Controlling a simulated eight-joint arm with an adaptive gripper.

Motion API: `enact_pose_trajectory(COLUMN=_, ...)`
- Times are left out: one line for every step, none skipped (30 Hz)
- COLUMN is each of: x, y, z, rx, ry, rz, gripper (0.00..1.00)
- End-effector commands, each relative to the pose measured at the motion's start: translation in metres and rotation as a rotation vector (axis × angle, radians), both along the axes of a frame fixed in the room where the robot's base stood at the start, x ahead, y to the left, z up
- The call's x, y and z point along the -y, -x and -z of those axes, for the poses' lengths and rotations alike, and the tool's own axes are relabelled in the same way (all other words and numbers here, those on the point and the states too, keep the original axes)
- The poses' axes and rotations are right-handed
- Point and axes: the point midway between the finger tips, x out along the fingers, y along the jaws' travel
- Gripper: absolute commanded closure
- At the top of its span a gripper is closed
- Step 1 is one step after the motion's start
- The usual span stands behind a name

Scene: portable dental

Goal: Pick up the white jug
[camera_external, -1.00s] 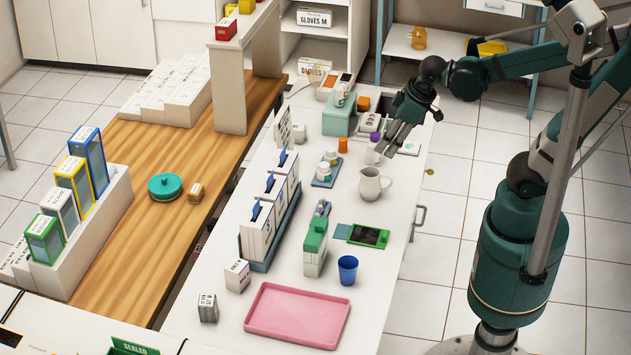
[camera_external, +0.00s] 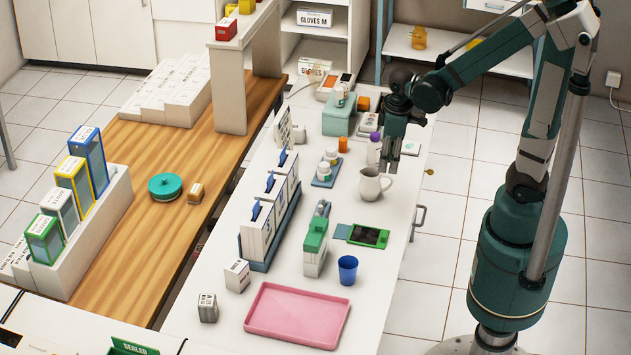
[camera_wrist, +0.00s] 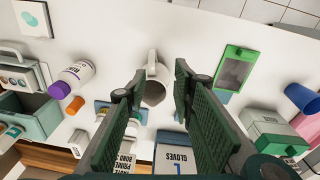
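The white jug (camera_external: 370,187) stands upright on the white counter near its right edge, with its spout and handle in view. My gripper (camera_external: 388,170) points down just above and slightly right of the jug in the external view. In the wrist view my gripper (camera_wrist: 158,85) is open, its two green pads apart with nothing between them at the tips but the jug beyond. I cannot tell whether any finger touches the jug.
A purple-capped white bottle (camera_external: 374,148) stands close behind the jug. A blue tray with small bottles (camera_external: 328,172) lies to its left, and a green-framed device (camera_external: 367,236) lies in front. A blue cup (camera_external: 347,269) and pink tray (camera_external: 297,314) are nearer the camera.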

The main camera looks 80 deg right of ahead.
Motion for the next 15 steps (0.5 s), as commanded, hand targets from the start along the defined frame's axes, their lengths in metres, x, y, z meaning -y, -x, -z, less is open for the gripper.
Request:
enact_pose_trajectory(x=0.004, y=0.0, z=0.008, rx=-0.015, ry=-0.004, rz=-0.002, gripper=0.74)
enact_pose_trajectory(x=0.007, y=0.0, z=0.012, rx=-0.022, ry=-0.006, rz=-0.005, gripper=0.74)
enact_pose_trajectory(x=0.009, y=0.002, z=0.016, rx=-0.034, ry=-0.009, rz=-0.007, gripper=0.74)
enact_pose_trajectory(x=0.011, y=0.002, z=0.02, rx=-0.041, ry=-0.011, rz=-0.009, gripper=0.74)
enact_pose_trajectory(x=0.013, y=0.002, z=0.022, rx=-0.048, ry=-0.013, rz=-0.011, gripper=0.74)
enact_pose_trajectory(x=0.015, y=0.003, z=0.026, rx=-0.055, ry=-0.014, rz=-0.014, gripper=0.74)
enact_pose_trajectory(x=0.016, y=0.004, z=0.028, rx=-0.061, ry=-0.016, rz=-0.016, gripper=0.74)
enact_pose_trajectory(x=0.017, y=0.005, z=0.03, rx=-0.066, ry=-0.018, rz=-0.017, gripper=0.74)
enact_pose_trajectory(x=0.018, y=0.005, z=0.032, rx=-0.071, ry=-0.02, rz=-0.019, gripper=0.74)
enact_pose_trajectory(x=0.019, y=0.005, z=0.034, rx=-0.074, ry=-0.02, rz=-0.019, gripper=0.74)
enact_pose_trajectory(x=0.019, y=0.006, z=0.035, rx=-0.076, ry=-0.021, rz=-0.02, gripper=0.74)
enact_pose_trajectory(x=0.02, y=0.006, z=0.036, rx=-0.079, ry=-0.023, rz=-0.021, gripper=0.74)
enact_pose_trajectory(x=0.02, y=0.007, z=0.037, rx=-0.081, ry=-0.023, rz=-0.022, gripper=0.74)
enact_pose_trajectory(x=0.02, y=0.007, z=0.037, rx=-0.082, ry=-0.023, rz=-0.022, gripper=0.74)
enact_pose_trajectory(x=0.021, y=0.007, z=0.038, rx=-0.083, ry=-0.024, rz=-0.023, gripper=0.74)
